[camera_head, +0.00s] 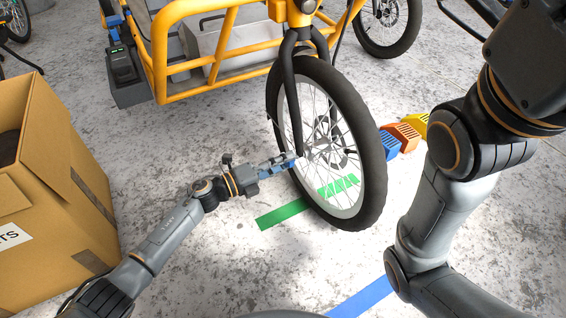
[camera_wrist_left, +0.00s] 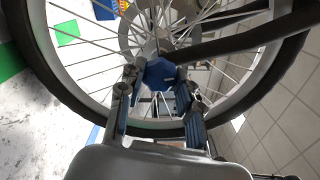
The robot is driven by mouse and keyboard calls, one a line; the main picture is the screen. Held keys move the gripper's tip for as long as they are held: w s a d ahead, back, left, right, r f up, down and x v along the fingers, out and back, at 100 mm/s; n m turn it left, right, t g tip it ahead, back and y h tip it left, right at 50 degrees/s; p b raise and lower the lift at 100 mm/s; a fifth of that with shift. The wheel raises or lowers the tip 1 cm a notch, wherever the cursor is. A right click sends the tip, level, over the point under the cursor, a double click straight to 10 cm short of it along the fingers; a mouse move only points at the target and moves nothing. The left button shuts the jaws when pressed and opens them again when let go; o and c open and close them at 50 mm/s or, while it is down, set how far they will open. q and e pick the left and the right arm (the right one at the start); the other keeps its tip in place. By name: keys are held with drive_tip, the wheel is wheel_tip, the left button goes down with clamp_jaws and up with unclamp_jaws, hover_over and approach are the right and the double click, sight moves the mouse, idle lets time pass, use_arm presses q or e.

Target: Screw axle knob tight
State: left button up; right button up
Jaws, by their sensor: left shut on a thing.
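The axle knob (camera_wrist_left: 158,74) is blue and faceted, and sits at the hub of the front wheel in the left wrist view. My left gripper (camera_head: 284,162) reaches the hub from the left in the head view. In the left wrist view its two fingers lie on either side of the knob, and it is shut on it. In the head view the fingers largely hide the knob. The front wheel (camera_head: 376,160) stands upright in the black fork (camera_head: 290,82) of the yellow cargo bike (camera_head: 160,58). My right arm shows at the right, but its gripper is out of view.
An open cardboard box (camera_head: 60,165) stands at the left. Blue, orange (camera_head: 401,136) and yellow blocks lie behind the wheel. Green (camera_head: 283,213) and blue (camera_head: 362,300) stripes mark the concrete floor. Another wheel (camera_head: 388,25) stands at the back.

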use_arm(q)
drive_tip(key=shift+f, duration=0.1)
drive_tip(key=o, duration=1.2)
drive_tip(key=shift+c, duration=0.2)
drive_tip(key=shift+a, duration=0.1)
drive_tip(key=v, duration=1.2)
